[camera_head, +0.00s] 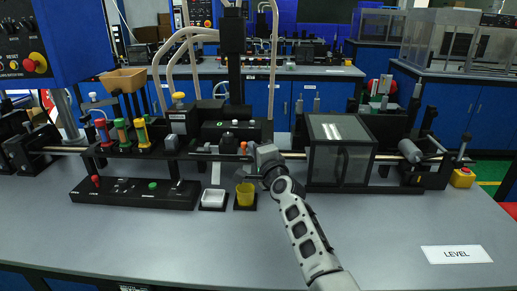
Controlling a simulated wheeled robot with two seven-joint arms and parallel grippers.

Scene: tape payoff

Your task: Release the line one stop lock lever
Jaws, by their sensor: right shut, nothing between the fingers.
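My right gripper (252,177) is at the front of the machine line, above a yellow cup, with my forearm reaching up from the bottom edge. Its fingers are small and dark here, shut with nothing between them. I cannot clearly single out the line one stop lock lever. A short dark lever (180,185) shows on the low black control panel (135,198) at the left. My left gripper is not in view.
The yellow cup (245,193) and a white tray (213,197) stand just left of my right gripper. A clear-sided box (340,153) stands close on its right.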

